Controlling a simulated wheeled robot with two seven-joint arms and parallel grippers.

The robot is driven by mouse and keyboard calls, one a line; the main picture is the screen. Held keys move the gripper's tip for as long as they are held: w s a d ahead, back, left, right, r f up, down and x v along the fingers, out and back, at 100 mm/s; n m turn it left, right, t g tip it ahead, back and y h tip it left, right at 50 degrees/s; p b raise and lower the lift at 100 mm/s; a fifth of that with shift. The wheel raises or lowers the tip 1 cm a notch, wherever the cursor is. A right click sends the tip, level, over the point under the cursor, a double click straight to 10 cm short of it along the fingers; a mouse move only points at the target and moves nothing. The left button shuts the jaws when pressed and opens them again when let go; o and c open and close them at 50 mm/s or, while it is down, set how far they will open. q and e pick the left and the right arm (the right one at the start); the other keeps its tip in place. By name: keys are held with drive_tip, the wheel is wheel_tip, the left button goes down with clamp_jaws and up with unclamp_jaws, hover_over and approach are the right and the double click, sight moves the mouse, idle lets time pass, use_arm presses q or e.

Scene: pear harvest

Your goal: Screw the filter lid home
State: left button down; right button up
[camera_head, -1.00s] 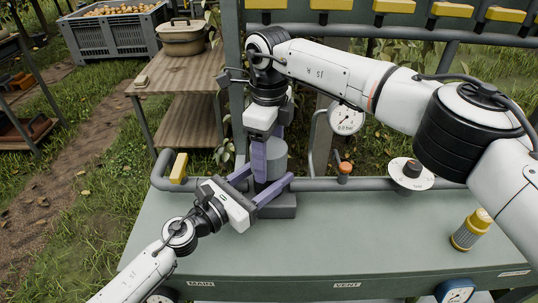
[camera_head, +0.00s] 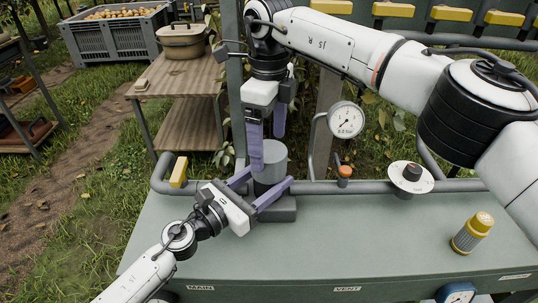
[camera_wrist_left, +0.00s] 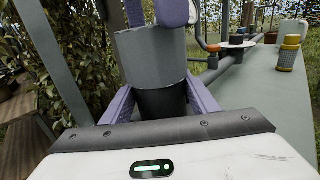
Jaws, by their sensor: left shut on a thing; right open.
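The grey cylindrical filter lid (camera_head: 272,157) sits on top of the dark filter body (camera_head: 266,187), at the back edge of the green bench. In the left wrist view the lid (camera_wrist_left: 152,60) meets the darker body (camera_wrist_left: 162,103); I cannot tell how tightly it is seated. My left gripper (camera_head: 265,189) is shut on the body, one finger on each side, below the lid.
A grey pipe (camera_head: 320,187) runs along the bench's back edge, with a gauge (camera_head: 346,120), an orange-topped fitting (camera_head: 344,172) and a round dial (camera_head: 411,177). A yellow-capped bottle (camera_head: 472,233) stands at the right. The bench's middle (camera_head: 350,240) is clear.

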use_arm(q)
drive_tip(key=shift+a, duration=0.1)
use_arm(e)
wheel_tip(320, 180, up, 6)
drive_tip(key=shift+r, duration=0.25)
use_arm(q)
drive_tip(key=c, duration=0.6)
unclamp_jaws()
use_arm(e)
drive_tip(key=shift+f+b, duration=0.6)
drive_tip(key=shift+f, duration=0.05)
use_arm(q)
drive_tip(key=v, duration=1)
drive_tip(key=shift+s, duration=0.1)
